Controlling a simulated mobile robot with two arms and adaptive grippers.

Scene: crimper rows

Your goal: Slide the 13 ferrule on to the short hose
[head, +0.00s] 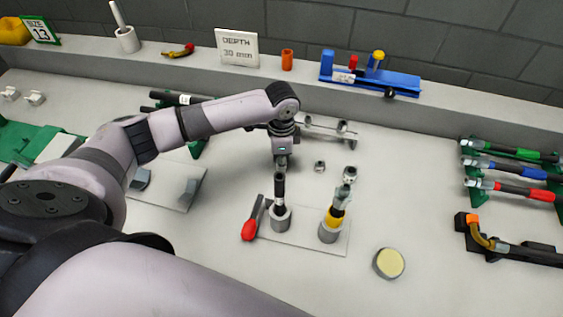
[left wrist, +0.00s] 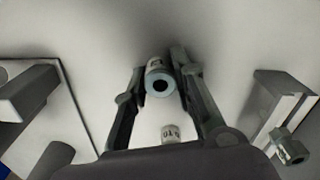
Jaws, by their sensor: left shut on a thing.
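My left gripper (head: 281,163) points down just behind a black hose (head: 279,190) standing in a grey cup. In the left wrist view the gripper (left wrist: 160,85) is shut on a grey ferrule (left wrist: 157,67), its open bore facing the camera; its marking is not readable. The hose top partly hides the fingertips in the head view. A loose ferrule (head: 319,166) stands on the table right of the gripper, also in the left wrist view (left wrist: 171,133). My right gripper is not in view.
Both cups stand on a pale plate (head: 300,240) beside a red-handled tool (head: 249,230). A rack with fittings (head: 330,128) lies behind the gripper. Another metal piece (head: 350,175) and a yellow-topped disc (head: 389,263) are to the right. A size 13 sign (head: 40,31) stands back left.

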